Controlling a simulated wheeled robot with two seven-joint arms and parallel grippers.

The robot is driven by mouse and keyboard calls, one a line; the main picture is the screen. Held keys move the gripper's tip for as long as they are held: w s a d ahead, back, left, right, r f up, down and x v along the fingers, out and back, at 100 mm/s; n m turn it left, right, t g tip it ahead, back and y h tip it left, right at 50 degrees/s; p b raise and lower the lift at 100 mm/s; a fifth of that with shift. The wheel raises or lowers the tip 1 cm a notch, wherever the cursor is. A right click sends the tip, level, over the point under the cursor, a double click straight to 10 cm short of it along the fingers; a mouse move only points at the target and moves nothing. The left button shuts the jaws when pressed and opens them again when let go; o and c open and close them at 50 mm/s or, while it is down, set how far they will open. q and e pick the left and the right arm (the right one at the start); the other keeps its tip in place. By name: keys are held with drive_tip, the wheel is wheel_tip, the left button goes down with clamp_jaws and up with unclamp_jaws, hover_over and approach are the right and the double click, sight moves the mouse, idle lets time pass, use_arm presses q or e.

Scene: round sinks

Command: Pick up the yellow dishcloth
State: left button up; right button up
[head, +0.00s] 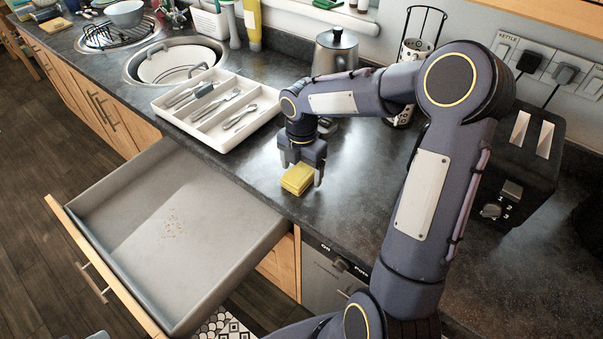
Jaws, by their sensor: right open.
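The yellow dishcloth (297,179) is a small folded stack on the dark countertop, near the counter's front edge. My right gripper (301,172) points down over the dishcloth. Its fingers are apart, one on the left and one on the right of the cloth, and it is open. I cannot tell whether the fingers touch the cloth. The gripper hides the cloth's far part. My left gripper is not in view.
An open, nearly empty drawer (150,190) juts out left of the cloth. A white cutlery tray (258,128) lies behind left. A kettle (335,48) stands behind, and a black toaster (518,150) stands to the right. Round sinks (134,62) are at the back left.

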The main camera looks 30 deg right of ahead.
drive_tip(key=shift+f, duration=0.6)
drive_tip(key=c, duration=1.1)
drive_tip(key=shift+o, duration=0.2)
drive_tip(key=shift+r, duration=0.15)
drive_tip(key=shift+r, duration=0.6)
drive_tip(key=w+a+r, duration=0.8)
drive_tip(key=a+r, duration=0.3)
drive_tip(key=shift+w+r+b, duration=0.3)
drive_tip(key=shift+b, duration=0.15)
